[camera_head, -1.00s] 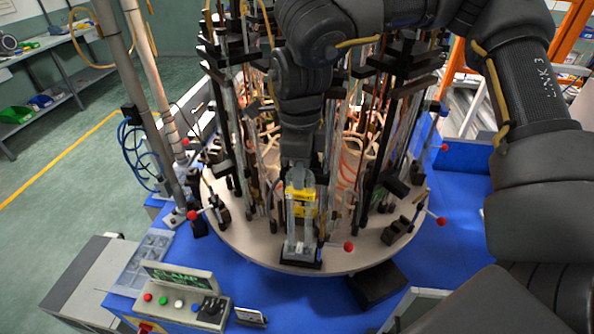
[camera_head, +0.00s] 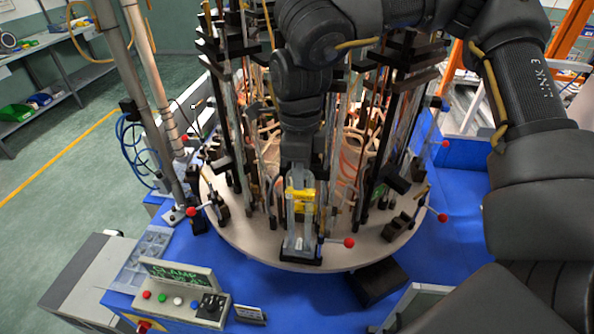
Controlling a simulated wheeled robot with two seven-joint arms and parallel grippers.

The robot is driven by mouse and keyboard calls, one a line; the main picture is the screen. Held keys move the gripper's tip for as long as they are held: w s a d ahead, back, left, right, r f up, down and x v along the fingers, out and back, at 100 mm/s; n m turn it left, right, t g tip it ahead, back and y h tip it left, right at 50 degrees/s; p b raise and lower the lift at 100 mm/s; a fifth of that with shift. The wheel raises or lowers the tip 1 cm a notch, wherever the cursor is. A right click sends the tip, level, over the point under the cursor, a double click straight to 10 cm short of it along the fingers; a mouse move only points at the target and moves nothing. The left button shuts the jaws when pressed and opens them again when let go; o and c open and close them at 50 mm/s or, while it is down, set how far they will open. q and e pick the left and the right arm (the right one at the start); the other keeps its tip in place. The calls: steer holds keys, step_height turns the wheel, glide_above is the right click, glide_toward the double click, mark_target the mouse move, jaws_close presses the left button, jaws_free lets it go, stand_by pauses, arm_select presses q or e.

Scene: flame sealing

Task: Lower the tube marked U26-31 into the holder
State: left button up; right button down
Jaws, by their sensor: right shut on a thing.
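My right gripper (camera_head: 300,186) reaches down over the front of the round carousel and is shut on a clear tube with a yellow label (camera_head: 301,195). The tube stands about upright, its lower part down at a black holder (camera_head: 301,255) on the carousel's front rim. I cannot tell whether the tube's end is seated in it. The marking on the label is too small to read. A lever with a red ball (camera_head: 349,243) sticks out to the right of the holder. My left gripper is not in view.
The round carousel plate (camera_head: 240,235) carries several tall tubes, rods and black clamps behind my gripper. Other red-ball levers (camera_head: 191,211) sit around its rim. A control box with buttons (camera_head: 180,300) stands front left on the blue table (camera_head: 300,305).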

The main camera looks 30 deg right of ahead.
steer(key=shift+f, duration=0.3)
steer(key=c, duration=1.3)
jaws_free()
steer(key=shift+r+p, duration=1.85)
steer(key=shift+r, duration=0.45)
